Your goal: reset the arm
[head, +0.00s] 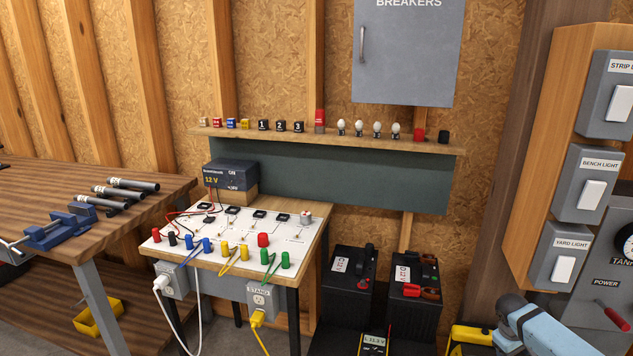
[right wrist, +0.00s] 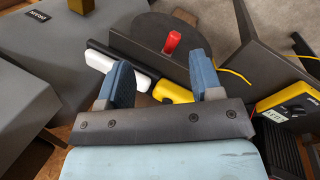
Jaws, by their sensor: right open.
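My right gripper (right wrist: 160,64) shows in the right wrist view with its two blue fingers spread wide apart, open. Nothing is clamped between them. A yellow and black item (right wrist: 172,91) and a white item (right wrist: 101,61) lie beyond and partly behind the fingers; I cannot tell their distance. In the head view, my light blue right arm (head: 560,330) comes in at the bottom right corner; its fingers do not show clearly there. My left arm and gripper are not in view.
A bench with a white terminal panel (head: 196,252) stands in the middle, two dark batteries (head: 346,285) beside it. Wall switches (head: 583,185) are at the right, near my arm. A red handle (right wrist: 172,42) stands up beyond my fingers. A yellow meter (right wrist: 285,102) is right.

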